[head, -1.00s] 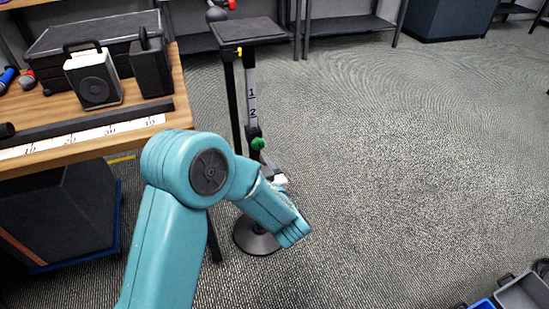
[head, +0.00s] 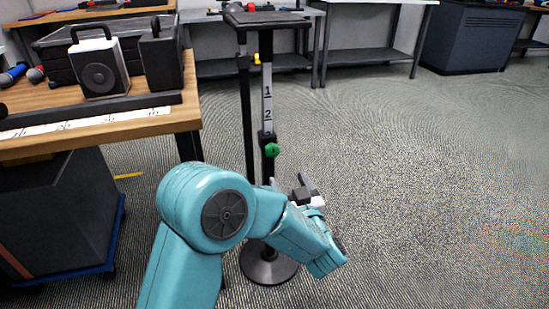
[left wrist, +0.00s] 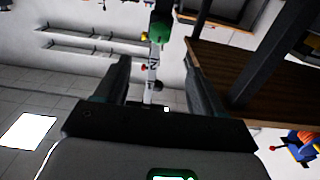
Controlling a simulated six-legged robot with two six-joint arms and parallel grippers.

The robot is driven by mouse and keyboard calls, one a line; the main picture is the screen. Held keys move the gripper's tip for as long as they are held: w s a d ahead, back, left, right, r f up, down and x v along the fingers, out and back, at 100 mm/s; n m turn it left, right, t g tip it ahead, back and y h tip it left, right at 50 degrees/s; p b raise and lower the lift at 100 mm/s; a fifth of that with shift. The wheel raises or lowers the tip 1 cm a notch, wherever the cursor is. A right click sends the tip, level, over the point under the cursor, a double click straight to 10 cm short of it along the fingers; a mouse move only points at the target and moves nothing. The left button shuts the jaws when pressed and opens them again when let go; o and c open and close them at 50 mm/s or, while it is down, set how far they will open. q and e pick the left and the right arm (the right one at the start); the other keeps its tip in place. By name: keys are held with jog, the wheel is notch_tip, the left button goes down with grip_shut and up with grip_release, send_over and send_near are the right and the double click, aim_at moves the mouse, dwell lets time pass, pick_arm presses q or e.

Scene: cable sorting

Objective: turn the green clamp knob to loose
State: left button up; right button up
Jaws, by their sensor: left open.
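The green clamp knob (head: 272,150) sits on the upright post of a black stand, just below a white scale strip (head: 267,95) marked 1 and 2. The knob also shows near the top of the left wrist view (left wrist: 160,28). My left gripper (head: 306,186) is below and to the right of the knob in the head view, apart from it. Its two dark fingers are spread and empty in the left wrist view (left wrist: 157,58), with the knob seen beyond the gap between them. My right gripper is not in view.
The stand has a flat dark top (head: 265,18) and a round base (head: 268,264) partly behind my arm. A wooden table (head: 170,122) with a speaker (head: 98,68) stands to the left. The carpet to the right is clear.

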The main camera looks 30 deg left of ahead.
aim_at(273, 152)
pick_arm(q)
jog(key=b+x, duration=0.3)
jog(key=x, duration=0.9)
jog(key=shift+w+a+f+b, duration=0.1)
jog(key=shift+w+a+b, duration=0.1)
jog(key=shift+b, duration=0.1)
jog(key=shift+w+a, duration=0.35)
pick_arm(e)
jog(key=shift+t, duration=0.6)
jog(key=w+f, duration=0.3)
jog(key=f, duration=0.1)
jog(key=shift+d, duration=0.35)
pick_arm(q)
jog(key=c, duration=1)
jog(key=shift+c, duration=0.2)
